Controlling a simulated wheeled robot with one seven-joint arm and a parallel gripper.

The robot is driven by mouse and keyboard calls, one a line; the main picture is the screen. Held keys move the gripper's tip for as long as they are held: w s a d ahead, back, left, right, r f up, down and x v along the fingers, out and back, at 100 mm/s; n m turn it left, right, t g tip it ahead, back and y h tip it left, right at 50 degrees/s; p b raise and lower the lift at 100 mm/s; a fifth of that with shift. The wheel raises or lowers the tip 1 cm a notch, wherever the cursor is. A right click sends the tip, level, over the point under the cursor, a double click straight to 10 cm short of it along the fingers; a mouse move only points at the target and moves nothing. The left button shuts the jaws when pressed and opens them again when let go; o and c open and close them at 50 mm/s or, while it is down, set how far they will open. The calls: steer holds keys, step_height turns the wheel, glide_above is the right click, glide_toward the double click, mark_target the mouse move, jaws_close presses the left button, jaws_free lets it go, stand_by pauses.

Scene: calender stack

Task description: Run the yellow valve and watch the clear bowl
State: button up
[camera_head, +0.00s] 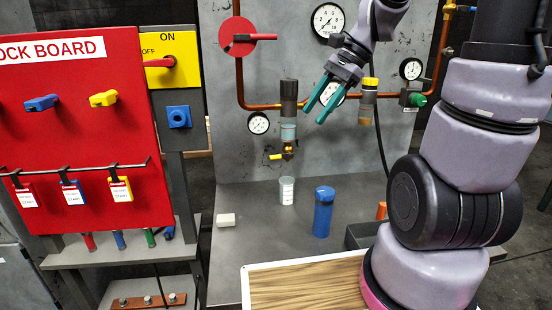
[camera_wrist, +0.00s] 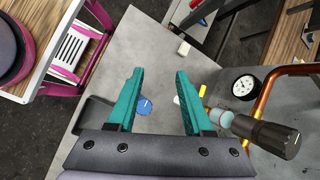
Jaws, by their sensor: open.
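A small yellow valve (camera_head: 286,154) hangs under the clear bowl (camera_head: 288,132), which is below a dark cylindrical body on the grey panel. The bowl looks pale teal; its contents are too small to tell. A light grey cup (camera_head: 286,190) stands on the bench below the valve. My gripper (camera_head: 313,115) is open and empty, fingers pointing down-left, to the right of the bowl and apart from it in the head view. In the wrist view, the bowl (camera_wrist: 221,118) and the yellow valve (camera_wrist: 203,91) lie right of my open fingers (camera_wrist: 160,73).
A blue bottle (camera_head: 323,212) and a white block (camera_head: 226,220) stand on the grey bench. A second unit with a tan bowl (camera_head: 366,110) hangs right of my gripper. Copper piping and gauges (camera_head: 258,123) cover the panel. A red lock board (camera_head: 75,130) stands left.

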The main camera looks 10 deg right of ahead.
steer(key=w+a+f+m+g+y, duration=0.1)
steer(key=w+f+m+g+y, duration=0.1)
steer(key=w+f+m+y, duration=0.3)
steer(key=m+t+y, duration=0.6)
steer(key=m+t, duration=0.3)
steer(key=m, duration=1.2)
glide_toward(276, 157)
steer(key=x, duration=1)
steer(key=shift+w+f, duration=0.25)
steer(key=shift+w, duration=0.2)
jaws_close()
